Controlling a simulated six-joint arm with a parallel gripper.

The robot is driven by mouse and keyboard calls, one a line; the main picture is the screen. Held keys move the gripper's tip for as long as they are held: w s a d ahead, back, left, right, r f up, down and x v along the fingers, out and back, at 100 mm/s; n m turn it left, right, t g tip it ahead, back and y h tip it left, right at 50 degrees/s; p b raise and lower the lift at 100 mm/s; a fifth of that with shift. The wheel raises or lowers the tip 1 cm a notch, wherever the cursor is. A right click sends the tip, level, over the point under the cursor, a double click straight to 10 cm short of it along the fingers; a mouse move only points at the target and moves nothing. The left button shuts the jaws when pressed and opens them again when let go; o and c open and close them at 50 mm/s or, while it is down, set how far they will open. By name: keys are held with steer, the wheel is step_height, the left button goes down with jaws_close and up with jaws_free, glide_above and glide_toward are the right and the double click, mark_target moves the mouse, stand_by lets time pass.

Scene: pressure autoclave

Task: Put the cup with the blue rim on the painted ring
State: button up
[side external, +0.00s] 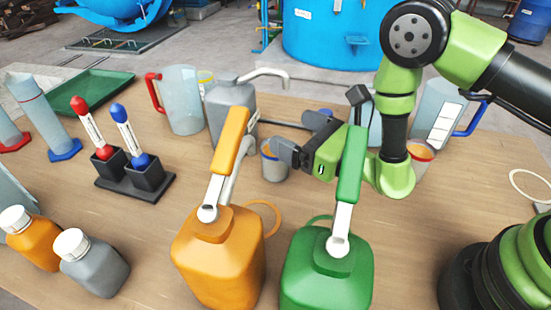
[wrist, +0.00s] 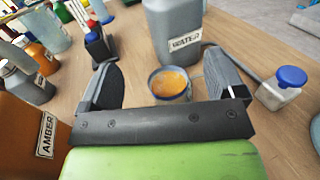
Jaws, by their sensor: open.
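The grey cup with the blue rim (side external: 275,166) stands upright on the table behind the orange can. In the wrist view the cup (wrist: 169,87) shows orange contents and lies midway across the gap between my fingers. My gripper (side external: 300,137) is open and empty, close to the cup; in the wrist view its two fingers (wrist: 164,75) flank the cup with space on both sides. I cannot tell how far the cup reaches between the fingertips. A white painted ring (side external: 530,186) is at the right side of the table, partly cut by the frame edge.
An orange can (side external: 218,260) and a green can (side external: 327,272) stand in front of my gripper. A grey water can (side external: 230,112) stands close behind the cup. A cup with a red rim (side external: 421,156) and a jug (side external: 437,112) are to the right. Clear table lies before the ring.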

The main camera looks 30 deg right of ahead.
mark_target(276, 160)
step_height(276, 160, down, 6)
steer(key=shift+r, duration=0.1)
steer(key=shift+w+f, duration=0.1)
steer(key=shift+f, duration=0.1)
steer(key=shift+x, duration=2.4)
steer(key=c, duration=1.1)
steer(key=shift+o, duration=0.2)
steer(key=shift+r, duration=0.15)
